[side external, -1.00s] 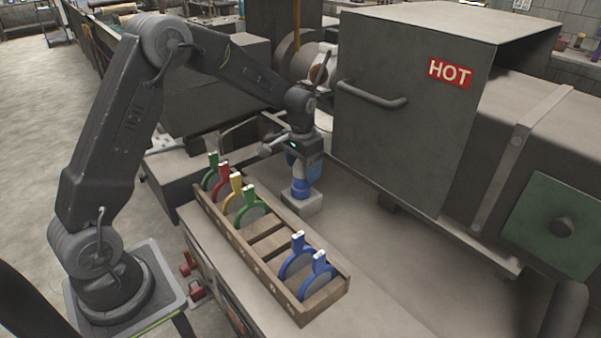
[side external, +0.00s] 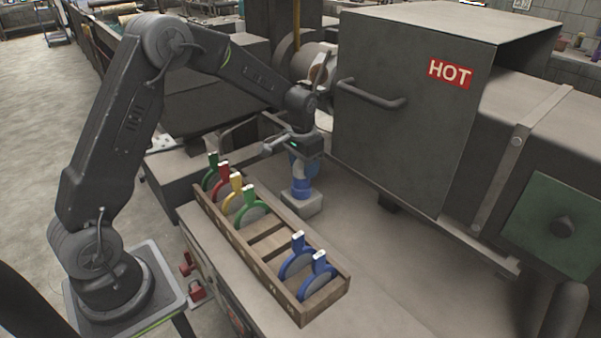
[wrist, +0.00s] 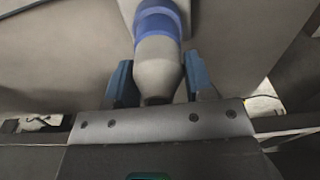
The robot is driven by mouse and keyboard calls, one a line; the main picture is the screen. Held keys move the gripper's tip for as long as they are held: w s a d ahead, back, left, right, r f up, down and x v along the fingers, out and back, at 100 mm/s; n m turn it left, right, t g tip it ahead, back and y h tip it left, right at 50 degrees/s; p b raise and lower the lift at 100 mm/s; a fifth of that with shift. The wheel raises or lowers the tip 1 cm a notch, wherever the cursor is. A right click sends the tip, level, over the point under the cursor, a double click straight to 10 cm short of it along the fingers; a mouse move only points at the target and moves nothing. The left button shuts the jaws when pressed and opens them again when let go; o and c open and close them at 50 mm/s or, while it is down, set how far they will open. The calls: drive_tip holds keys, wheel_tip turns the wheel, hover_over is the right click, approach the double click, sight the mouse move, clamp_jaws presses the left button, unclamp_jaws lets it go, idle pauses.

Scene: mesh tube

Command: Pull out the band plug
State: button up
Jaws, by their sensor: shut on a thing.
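The band plug (side external: 301,187) is a light grey upright piece with a blue band, standing on a pale block (side external: 303,204) beside the wooden rack. In the wrist view the plug's grey, tapered end (wrist: 158,70) lies between my two blue fingers, with the blue band farther out. My gripper (side external: 302,168) points down over the plug and is shut on it; it also shows in the wrist view (wrist: 160,80). The plug's lower end meets the block, and how deep it sits is hidden.
A wooden rack (side external: 268,262) holds several coloured ring-shaped pieces, with some empty slots. A large grey box with a HOT sign (side external: 449,73) and a handle (side external: 372,96) stands close on the right. Bare bench (side external: 365,250) lies between rack and box.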

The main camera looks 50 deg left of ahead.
sight(300, 177)
drive_tip(key=f, duration=0.1)
drive_tip(key=s+f, duration=0.1)
drive_tip(key=f, duration=0.1)
drive_tip(key=shift+s+d+g, duration=0.15)
drive_tip(key=shift+g, duration=0.15)
drive_tip(key=shift+w+r, duration=0.15)
drive_tip(key=shift+r, duration=1.35)
drive_tip(key=shift+w+r, duration=0.1)
drive_tip(key=shift+r, duration=1.35)
